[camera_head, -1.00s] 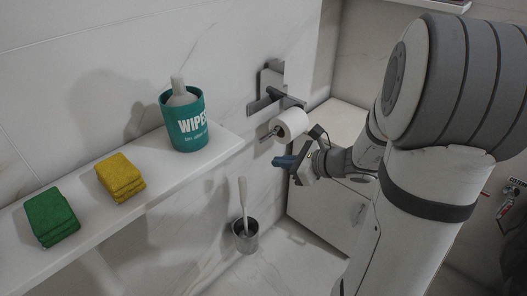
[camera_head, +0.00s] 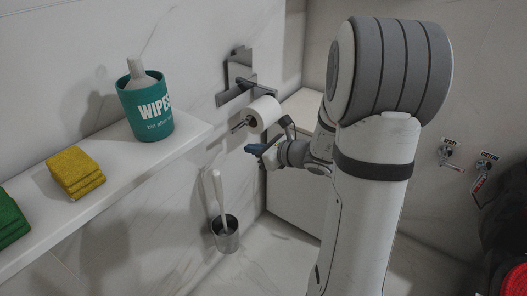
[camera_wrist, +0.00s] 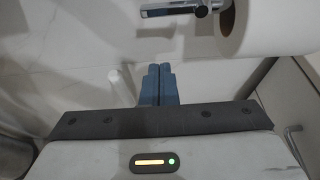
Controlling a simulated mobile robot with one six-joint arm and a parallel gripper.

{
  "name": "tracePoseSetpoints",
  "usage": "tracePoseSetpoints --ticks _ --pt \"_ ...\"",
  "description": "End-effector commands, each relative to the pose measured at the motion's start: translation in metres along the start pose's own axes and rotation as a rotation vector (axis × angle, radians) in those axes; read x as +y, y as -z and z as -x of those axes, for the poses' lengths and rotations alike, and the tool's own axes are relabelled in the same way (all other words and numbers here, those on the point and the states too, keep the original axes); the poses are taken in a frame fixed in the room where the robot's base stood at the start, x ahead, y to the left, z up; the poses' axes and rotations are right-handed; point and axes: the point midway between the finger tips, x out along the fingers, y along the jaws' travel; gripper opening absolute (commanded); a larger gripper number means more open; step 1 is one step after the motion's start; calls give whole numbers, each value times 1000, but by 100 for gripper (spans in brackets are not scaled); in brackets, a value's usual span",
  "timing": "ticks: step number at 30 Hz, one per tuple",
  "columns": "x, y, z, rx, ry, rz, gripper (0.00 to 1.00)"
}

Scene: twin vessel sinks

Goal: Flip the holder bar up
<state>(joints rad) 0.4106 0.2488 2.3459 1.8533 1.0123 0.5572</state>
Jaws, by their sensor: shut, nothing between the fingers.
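The holder bar (camera_head: 238,126) is a short metal bar on the marble wall, with a white paper roll (camera_head: 264,112) at its right. In the wrist view, the metal bar (camera_wrist: 178,10) is at the top edge, beside the roll (camera_wrist: 262,28) at top right. The roll hides part of the bar. My gripper (camera_head: 254,149) is below the roll, its blue fingers apart from bar and roll as far as I can tell. In the wrist view, my gripper's fingers (camera_wrist: 158,85) are together and empty, below the bar in the picture.
A metal fixture (camera_head: 240,82) is on the wall above the roll. A toilet brush in a metal cup (camera_head: 225,235) stands below. A white shelf (camera_head: 120,180) holds a wipes tub (camera_head: 146,105) and yellow cloths (camera_head: 76,173). A white cabinet (camera_head: 290,195) stands behind my arm.

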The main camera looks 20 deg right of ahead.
Motion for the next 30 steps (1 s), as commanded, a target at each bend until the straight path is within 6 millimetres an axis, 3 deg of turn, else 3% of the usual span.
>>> tracePoseSetpoints --ticks 3,7,9,15,30 --pt "2 4 -30 0 -5 1 0" --pt "0 0 -52 -2 -2 2 0" --pt "-1 -16 -43 -3 3 6 0" --pt "-1 -34 -36 0 2 1 0" --pt "-2 -38 -32 1 2 -5 0"
